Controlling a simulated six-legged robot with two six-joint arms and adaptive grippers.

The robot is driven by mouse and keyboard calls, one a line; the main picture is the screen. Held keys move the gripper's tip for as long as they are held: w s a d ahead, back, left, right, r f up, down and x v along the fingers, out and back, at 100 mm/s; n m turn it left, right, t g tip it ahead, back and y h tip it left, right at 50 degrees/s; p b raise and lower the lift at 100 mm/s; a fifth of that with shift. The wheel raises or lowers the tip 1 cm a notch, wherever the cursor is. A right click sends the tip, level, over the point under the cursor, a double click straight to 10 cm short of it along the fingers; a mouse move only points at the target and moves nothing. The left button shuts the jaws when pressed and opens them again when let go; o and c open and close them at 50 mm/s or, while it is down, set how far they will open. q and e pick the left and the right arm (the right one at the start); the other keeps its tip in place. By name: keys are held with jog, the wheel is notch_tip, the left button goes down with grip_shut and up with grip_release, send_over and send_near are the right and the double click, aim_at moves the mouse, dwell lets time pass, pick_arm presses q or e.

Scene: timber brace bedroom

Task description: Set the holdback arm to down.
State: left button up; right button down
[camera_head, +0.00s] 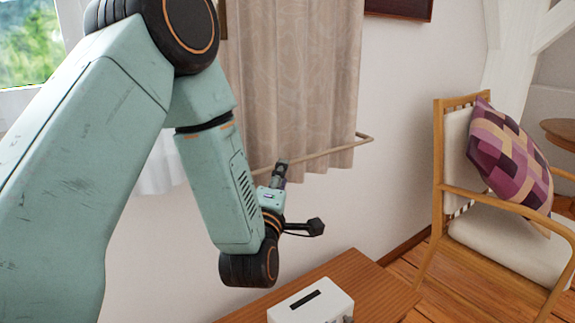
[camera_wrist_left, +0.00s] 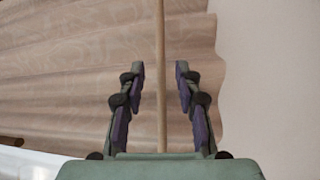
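The holdback arm (camera_head: 325,153) is a thin pale wooden rod across the front of the beige curtain (camera_head: 300,80). It is nearly level, with a short bend at its right end near the wall. My left gripper (camera_head: 283,165) is at the rod's left part in the head view and hides a piece of it. In the left wrist view the rod (camera_wrist_left: 161,75) runs between the two spread fingers of my left gripper (camera_wrist_left: 160,70), with a gap on both sides. Whether the fingertips reach past the rod is hard to tell. My right gripper is not in view.
A wooden table (camera_head: 375,290) with a white slotted box (camera_head: 312,306) stands below the gripper. A wooden armchair (camera_head: 505,235) with a patterned cushion (camera_head: 510,155) is at the right. A window (camera_head: 30,45) is at the upper left.

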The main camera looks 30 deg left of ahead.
pick_arm(q)
jog(key=w+a, duration=0.2)
jog(key=w, duration=0.1)
jog(key=shift+a+r, duration=0.15)
jog(key=shift+r, duration=0.05)
jog(key=shift+w+r, duration=0.1)
jog(key=shift+w, duration=0.75)
jog(key=shift+s+a, duration=0.15)
jog(key=shift+c, duration=0.5)
jog(key=shift+d, duration=0.2)
jog(key=c, duration=0.5)
jog(key=shift+a, duration=0.1)
grip_shut()
